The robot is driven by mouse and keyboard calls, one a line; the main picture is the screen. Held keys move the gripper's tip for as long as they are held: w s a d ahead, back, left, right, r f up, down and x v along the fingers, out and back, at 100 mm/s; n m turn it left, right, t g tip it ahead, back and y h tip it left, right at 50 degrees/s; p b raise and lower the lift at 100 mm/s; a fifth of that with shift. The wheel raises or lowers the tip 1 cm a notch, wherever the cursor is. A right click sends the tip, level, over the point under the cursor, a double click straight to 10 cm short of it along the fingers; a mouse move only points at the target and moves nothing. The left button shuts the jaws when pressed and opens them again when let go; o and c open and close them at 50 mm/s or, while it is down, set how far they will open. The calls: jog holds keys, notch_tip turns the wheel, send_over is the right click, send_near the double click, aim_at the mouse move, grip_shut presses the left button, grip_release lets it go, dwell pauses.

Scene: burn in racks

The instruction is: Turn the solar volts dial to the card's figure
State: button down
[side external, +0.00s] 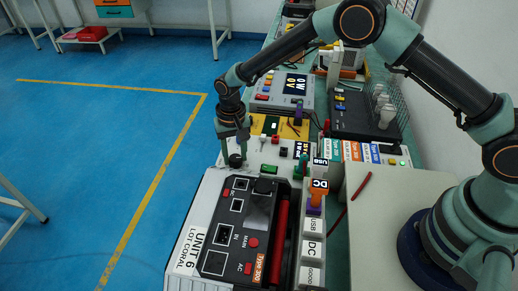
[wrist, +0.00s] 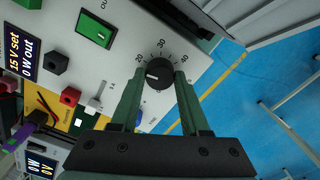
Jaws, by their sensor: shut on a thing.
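The solar volts dial (wrist: 160,70) is a round black knob on a white panel, with a printed scale showing 20, 30 and 40. Its white pointer mark faces left, below the 20. My gripper (wrist: 158,80) is shut on the dial, one green finger on each side. In the side view my gripper (side external: 233,146) points down over the dial (side external: 235,161).
A green switch (wrist: 94,29), red and black sockets and a small lever (wrist: 98,98) share the dial's panel. The black unit with a red handle (side external: 279,240) stands in front. Other instruments line the bench behind. Open blue floor (side external: 90,150) lies left.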

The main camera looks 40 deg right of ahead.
aim_at(235, 158)
jog(key=shift+r+m, duration=0.1)
jog(key=shift+m, duration=1.1)
jog(key=shift+c, duration=2)
grip_release()
notch_tip(235, 158, up, 12)
